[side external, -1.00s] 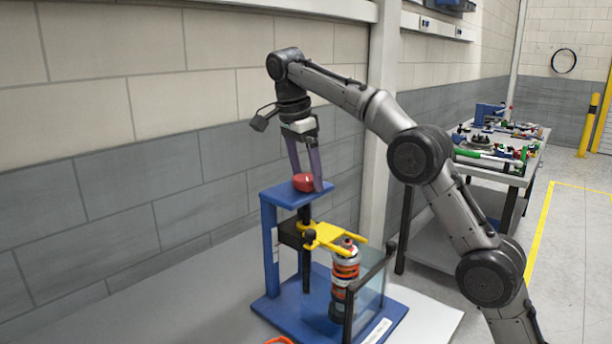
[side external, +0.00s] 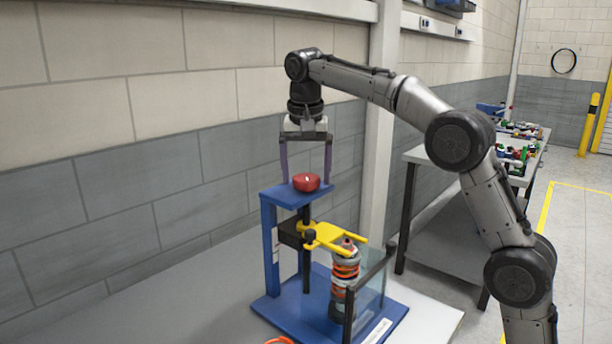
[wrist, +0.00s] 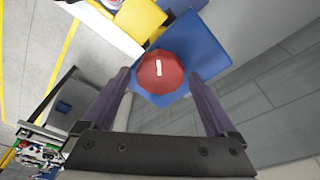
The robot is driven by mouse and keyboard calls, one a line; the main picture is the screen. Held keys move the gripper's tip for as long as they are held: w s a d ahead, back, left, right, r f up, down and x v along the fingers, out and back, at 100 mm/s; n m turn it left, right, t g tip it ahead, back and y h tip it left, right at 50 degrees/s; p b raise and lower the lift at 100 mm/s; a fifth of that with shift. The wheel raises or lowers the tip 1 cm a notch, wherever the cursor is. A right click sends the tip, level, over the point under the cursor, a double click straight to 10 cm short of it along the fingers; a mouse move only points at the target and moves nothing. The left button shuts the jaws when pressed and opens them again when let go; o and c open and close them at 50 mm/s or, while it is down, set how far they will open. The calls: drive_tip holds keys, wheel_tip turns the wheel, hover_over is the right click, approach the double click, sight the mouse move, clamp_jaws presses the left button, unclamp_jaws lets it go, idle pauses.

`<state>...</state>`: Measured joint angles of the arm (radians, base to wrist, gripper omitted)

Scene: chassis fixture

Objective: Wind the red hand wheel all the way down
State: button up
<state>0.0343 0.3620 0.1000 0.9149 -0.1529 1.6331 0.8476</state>
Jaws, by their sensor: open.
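The red hand wheel (side external: 306,182) sits on top of the blue press frame (side external: 270,240). In the wrist view the wheel (wrist: 160,72) shows a white mark pointing roughly up and down the picture. My gripper (side external: 307,182) is open, with its two purple fingers on either side of the wheel and a visible gap to it. In the wrist view the fingertips (wrist: 160,73) also stand apart from the wheel. Below the top plate, a yellow fork (side external: 335,238) sits on the dark screw, at or just above the top of the orange-and-black spring unit (side external: 345,280).
A clear guard with dark posts (side external: 372,290) stands at the right of the fixture. The wall is close behind. An orange ring (side external: 279,341) lies at the front edge. A grey workbench with several parts (side external: 470,160) stands at the back right.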

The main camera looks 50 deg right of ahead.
drive_tip(key=n, duration=0.4)
drive_tip(key=shift+y, duration=0.4)
drive_tip(key=shift+n+t, duration=0.4)
drive_tip(key=shift+n, duration=1.4)
drive_tip(key=n+y, duration=0.1)
drive_tip(key=n, duration=0.6)
drive_tip(key=shift+n+y, duration=0.3)
drive_tip(key=shift+y, duration=0.1)
drive_tip(key=n, duration=0.4)
drive_tip(key=shift+g+y, duration=0.4)
drive_tip(key=n, duration=0.3)
drive_tip(key=shift+n+g, duration=0.3)
drive_tip(key=shift+n, duration=0.1)
drive_tip(key=n, duration=0.3)
drive_tip(key=shift+n+g+y, duration=0.3)
drive_tip(key=shift+y, duration=0.1)
drive_tip(key=shift+n+g, duration=0.4)
drive_tip(key=shift+n, duration=1.6)
